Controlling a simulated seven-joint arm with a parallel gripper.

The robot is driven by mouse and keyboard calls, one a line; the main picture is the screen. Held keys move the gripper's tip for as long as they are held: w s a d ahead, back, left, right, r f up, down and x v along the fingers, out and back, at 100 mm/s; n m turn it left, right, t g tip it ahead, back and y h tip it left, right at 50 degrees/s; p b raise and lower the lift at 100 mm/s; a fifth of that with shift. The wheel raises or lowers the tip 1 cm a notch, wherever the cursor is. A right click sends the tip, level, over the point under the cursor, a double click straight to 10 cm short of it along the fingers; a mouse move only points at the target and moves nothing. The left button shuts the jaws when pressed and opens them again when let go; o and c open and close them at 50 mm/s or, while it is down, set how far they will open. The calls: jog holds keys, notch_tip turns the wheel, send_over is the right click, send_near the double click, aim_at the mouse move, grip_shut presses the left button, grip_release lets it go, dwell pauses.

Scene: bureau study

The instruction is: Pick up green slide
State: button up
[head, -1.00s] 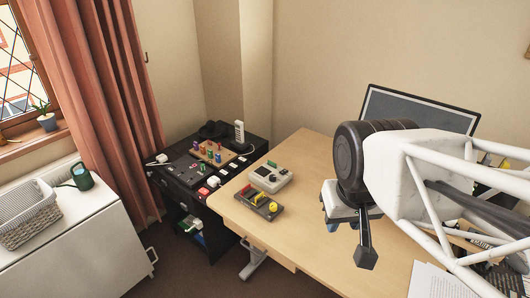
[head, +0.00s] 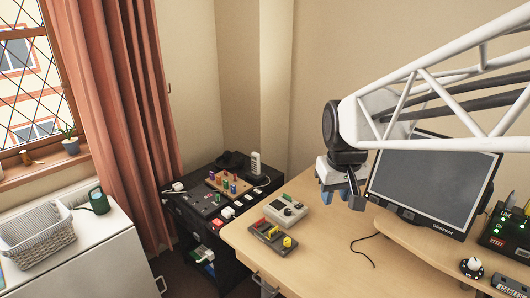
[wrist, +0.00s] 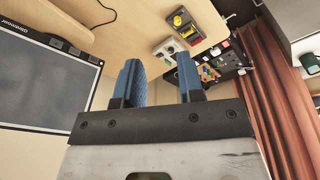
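I cannot make out the green slide for certain. A dark box (head: 270,238) with a red piece and a yellow piece lies near the desk's left edge; it also shows in the wrist view (wrist: 190,37). A wooden board (head: 230,184) with several coloured pegs, green among them, stands on the black cabinet. My gripper (head: 341,194) is in the air over the desk, right of the dark box and in front of the monitor. In the wrist view its blue fingers (wrist: 160,75) are apart, with nothing between them.
A grey-white device (head: 286,210) lies behind the dark box. The monitor (head: 432,184) stands close right of my gripper. A raised shelf (head: 420,238) with a black switch box (head: 505,230) is at the right. A loose cable lies on the desk; the desk's middle is mostly clear.

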jog(key=w+f+n, duration=0.2)
jog(key=w+f, duration=0.1)
jog(key=w, duration=1.2)
jog(key=n+g, duration=0.2)
jog(key=n, duration=0.3)
send_over(287, 200)
jog(key=f, duration=2.7)
jog(key=shift+s+d, duration=0.1)
jog(key=shift+d, duration=0.1)
jog(key=shift+f+m, duration=0.3)
jog(key=shift+f, duration=0.95)
jog(key=shift+f, duration=2.6)
